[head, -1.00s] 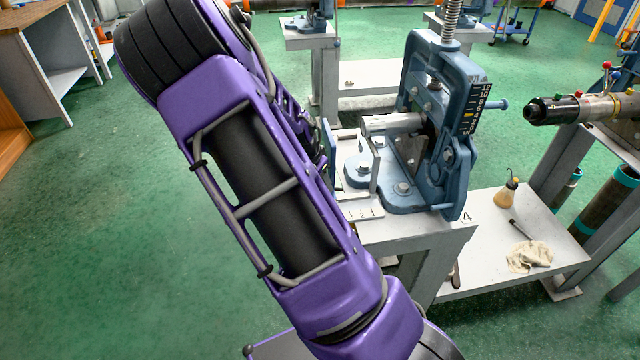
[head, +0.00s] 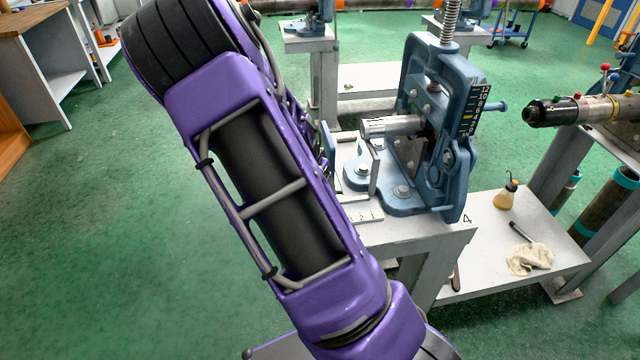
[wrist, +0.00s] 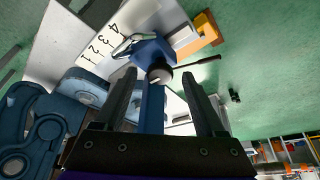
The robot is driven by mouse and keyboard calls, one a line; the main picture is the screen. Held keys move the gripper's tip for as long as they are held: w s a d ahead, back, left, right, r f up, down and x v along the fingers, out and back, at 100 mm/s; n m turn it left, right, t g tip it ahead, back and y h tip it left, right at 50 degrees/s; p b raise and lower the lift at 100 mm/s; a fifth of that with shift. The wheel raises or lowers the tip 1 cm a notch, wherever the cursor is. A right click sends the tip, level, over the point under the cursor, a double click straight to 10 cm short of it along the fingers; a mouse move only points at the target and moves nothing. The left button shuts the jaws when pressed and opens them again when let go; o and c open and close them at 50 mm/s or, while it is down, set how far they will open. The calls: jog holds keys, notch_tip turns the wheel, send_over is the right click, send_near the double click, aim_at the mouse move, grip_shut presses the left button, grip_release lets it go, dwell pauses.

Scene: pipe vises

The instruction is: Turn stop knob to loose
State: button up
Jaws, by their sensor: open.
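In the wrist view a small round grey knob (wrist: 159,73) with a pale mark on its face sits on a blue block (wrist: 150,49). A plate with the digits 1 to 4 (wrist: 101,45) lies to its left. My gripper (wrist: 158,75) is open, with one dark finger on each side of the knob and a visible gap on both sides. Whether the fingertips reach the knob's depth I cannot tell. In the head view the blue pipe vise (head: 435,130) stands on its bench; my arm hides the gripper and the knob.
A grey pipe (head: 395,125) sticks out from the vise toward the left. A lower shelf (head: 480,255) holds an oil bottle (head: 507,195) and a rag (head: 529,258). A yellow-orange part (wrist: 207,28) is near the bench edge. Green floor lies open at left.

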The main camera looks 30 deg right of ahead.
jog(key=p+v, duration=0.5)
jog(key=v, duration=1.2)
jog(key=shift+r, duration=0.25)
jog(key=shift+w, duration=0.15)
